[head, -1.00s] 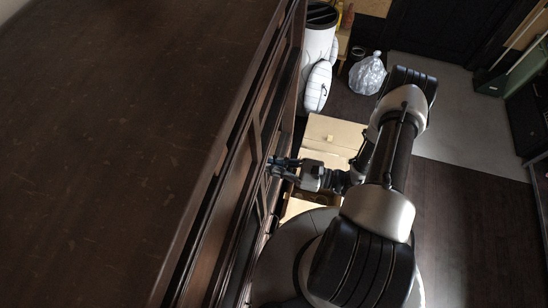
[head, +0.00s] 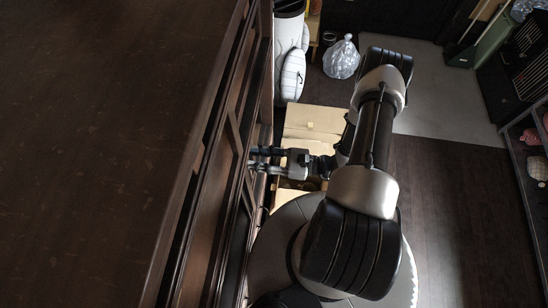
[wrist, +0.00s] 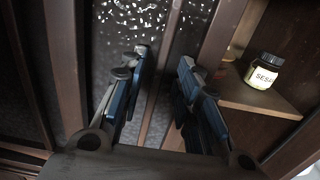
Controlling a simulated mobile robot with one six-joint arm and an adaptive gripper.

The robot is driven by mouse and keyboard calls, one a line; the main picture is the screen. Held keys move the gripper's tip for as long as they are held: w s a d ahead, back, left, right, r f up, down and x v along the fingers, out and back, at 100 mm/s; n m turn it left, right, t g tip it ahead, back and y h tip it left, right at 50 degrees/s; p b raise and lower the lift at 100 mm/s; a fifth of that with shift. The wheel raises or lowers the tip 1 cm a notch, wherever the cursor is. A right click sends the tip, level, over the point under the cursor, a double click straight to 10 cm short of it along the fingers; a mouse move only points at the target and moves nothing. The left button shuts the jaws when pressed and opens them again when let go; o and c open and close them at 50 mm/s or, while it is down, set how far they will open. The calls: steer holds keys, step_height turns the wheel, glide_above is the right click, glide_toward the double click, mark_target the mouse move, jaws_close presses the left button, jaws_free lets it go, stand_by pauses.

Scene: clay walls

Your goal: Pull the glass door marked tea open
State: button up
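A dark wooden cabinet (head: 110,120) fills the left of the head view, seen from above, its framed front facing right. My gripper (head: 258,159) is at that front, in the head view. In the wrist view, my gripper (wrist: 165,75) has its two blue-black fingers spread apart, with a wooden door frame strip and dark glass behind the gap. Speckled glass (wrist: 135,18) in a wooden frame shows at the top left. I cannot tell whether the fingers touch the frame. No tea marking is readable, so I cannot tell which door this is.
Cardboard boxes (head: 312,120), a clear bag (head: 341,58) and a white bin (head: 288,50) stand beyond the arm.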

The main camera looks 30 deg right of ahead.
steer(key=v, duration=1.1)
